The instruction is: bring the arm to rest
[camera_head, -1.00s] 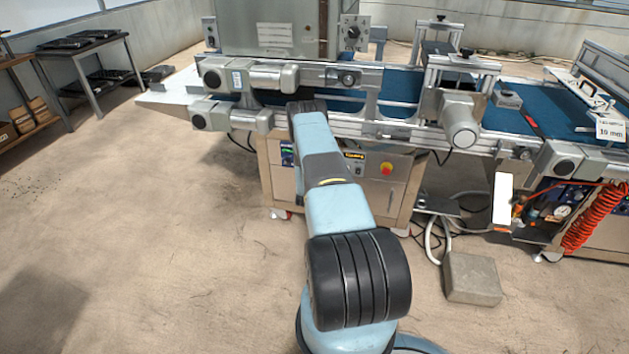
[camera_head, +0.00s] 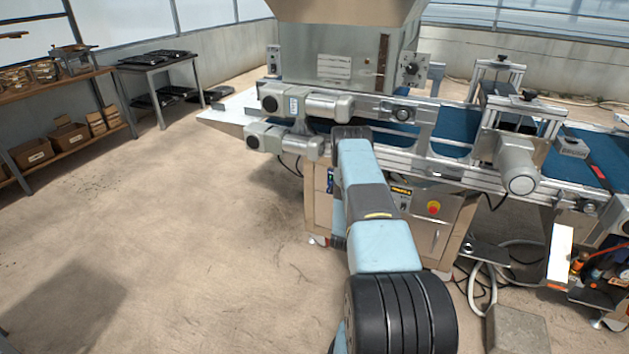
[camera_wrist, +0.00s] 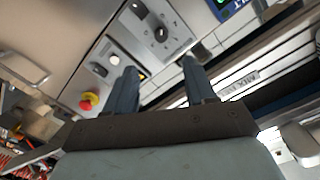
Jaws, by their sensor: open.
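My gripper (camera_wrist: 158,85) shows in the wrist view with its two fingers apart and nothing between them. The fingers point toward the seeder's cabinet front, where a control panel with a dark rotary knob (camera_wrist: 161,34) and a red and yellow stop button (camera_wrist: 89,101) shows. In the head view my arm reaches forward to the front of the seeder (camera_head: 345,70). My gripper is hidden there behind my own arm, and I cannot tell its distance from the panel.
The conveyor rails (camera_head: 440,172) run across in front of me. A concrete block (camera_head: 517,330) and a white hose (camera_head: 474,292) lie on the floor at the lower right. A shelf with cardboard boxes (camera_head: 70,135) and a dark table (camera_head: 160,68) stand left. The floor at left is clear.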

